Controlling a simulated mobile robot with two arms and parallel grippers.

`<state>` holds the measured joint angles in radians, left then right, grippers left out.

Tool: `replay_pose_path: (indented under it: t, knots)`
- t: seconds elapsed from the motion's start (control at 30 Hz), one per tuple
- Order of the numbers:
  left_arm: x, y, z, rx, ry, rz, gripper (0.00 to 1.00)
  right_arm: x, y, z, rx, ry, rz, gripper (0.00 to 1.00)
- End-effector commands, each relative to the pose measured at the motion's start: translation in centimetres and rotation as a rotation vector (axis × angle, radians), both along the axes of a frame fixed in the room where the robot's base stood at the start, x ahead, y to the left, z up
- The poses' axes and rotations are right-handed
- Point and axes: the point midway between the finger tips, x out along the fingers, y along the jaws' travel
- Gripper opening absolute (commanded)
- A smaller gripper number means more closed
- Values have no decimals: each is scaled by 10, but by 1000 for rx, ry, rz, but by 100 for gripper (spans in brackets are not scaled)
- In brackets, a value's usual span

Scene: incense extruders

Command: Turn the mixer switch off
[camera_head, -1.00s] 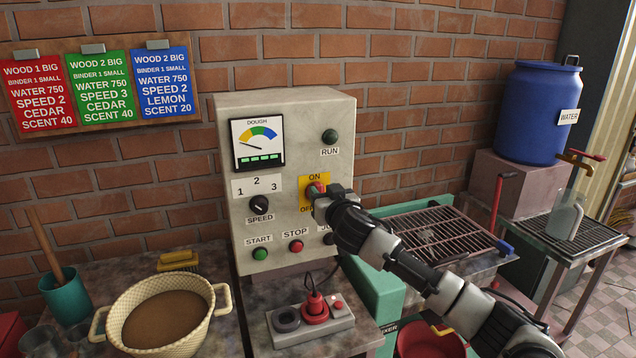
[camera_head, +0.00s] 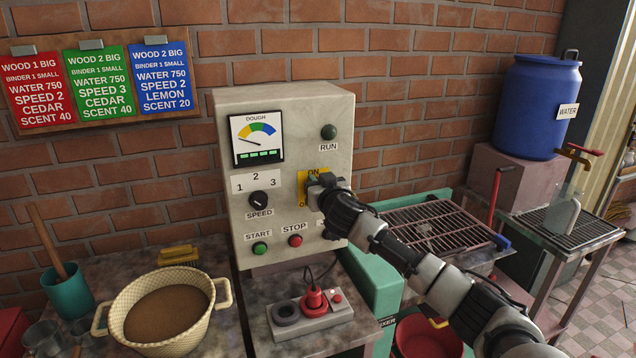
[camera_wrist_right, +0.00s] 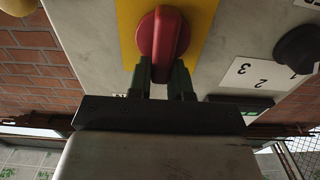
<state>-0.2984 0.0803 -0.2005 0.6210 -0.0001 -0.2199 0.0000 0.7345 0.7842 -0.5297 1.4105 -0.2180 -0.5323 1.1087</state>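The mixer switch is a red rotary knob (camera_wrist_right: 164,40) on a yellow plate (camera_wrist_right: 205,20), seen close up in the right wrist view. In the head view the yellow plate (camera_head: 304,190), with its ON label, is on the front of the grey control box (camera_head: 290,110). My right gripper (camera_head: 318,190) covers the knob there. In the wrist view my right gripper (camera_wrist_right: 162,78) has its two dark green fingers close against both sides of the knob's bar, which lines up with the fingers. My left gripper is not in view.
The box also carries a speed knob (camera_head: 258,199), a green start button (camera_head: 260,248) and a red stop button (camera_head: 295,240). Below are a grey base with a red plug (camera_head: 315,302) and a basket of brown powder (camera_head: 165,312). A metal grate (camera_head: 430,228) lies to the right.

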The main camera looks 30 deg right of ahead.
Motion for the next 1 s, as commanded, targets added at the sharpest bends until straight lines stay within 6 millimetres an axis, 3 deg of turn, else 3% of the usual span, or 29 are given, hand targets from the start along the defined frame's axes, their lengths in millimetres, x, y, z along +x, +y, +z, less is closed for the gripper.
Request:
replay_pose_path:
  t: [0.47, 1.0]
  knots:
    - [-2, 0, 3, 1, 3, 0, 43, 1, 3, 0, -89, 21, 0, 0]
    - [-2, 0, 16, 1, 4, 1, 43, 4, 15, -3, -548, 132, 0, 0]
